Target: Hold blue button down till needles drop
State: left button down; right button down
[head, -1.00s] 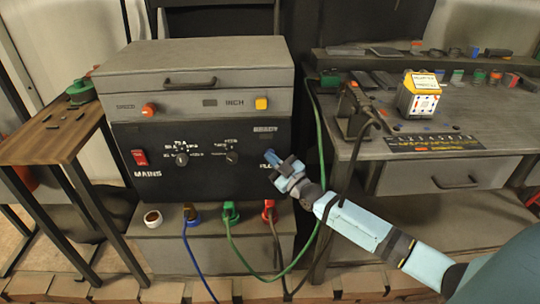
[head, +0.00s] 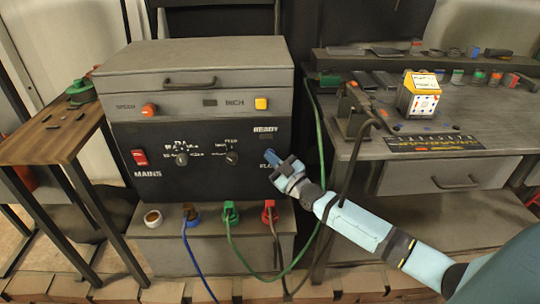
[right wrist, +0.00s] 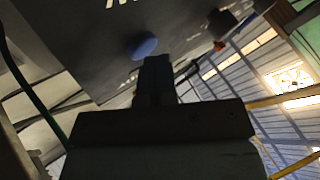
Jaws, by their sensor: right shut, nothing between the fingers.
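The blue button (head: 271,157) sits at the right side of the machine's black front panel (head: 205,185). It also shows in the right wrist view as a blue disc (right wrist: 145,47) on the dark panel. My right gripper (head: 279,165) is shut and empty, its fingertips right at the button's lower right. In the right wrist view the closed fingers (right wrist: 155,66) end at the button's edge and overlap it slightly. I cannot tell whether they touch or press it. I can make out no needles in either view. My left gripper is not in view.
The panel carries a red mains switch (head: 140,157) and two black knobs. An orange knob (head: 149,109) and a yellow button (head: 261,103) sit above. Cables hang from coloured plugs below. A grey bench (head: 480,145) stands right, a wooden table (head: 50,138) left.

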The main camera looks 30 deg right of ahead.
dwell(0.4)
jog(key=shift+s+a+p, duration=0.45)
jog(key=shift+s+p, duration=0.35)
jog(key=s+a+p, duration=0.1)
jog(key=s+p, duration=0.1)
jog(key=s+a+p, duration=0.1)
jog(key=s, duration=0.1)
jog(key=shift+s+a, duration=0.1)
jog(key=shift+a, duration=0.2)
jog(key=shift+s, duration=0.1)
dwell(0.3)
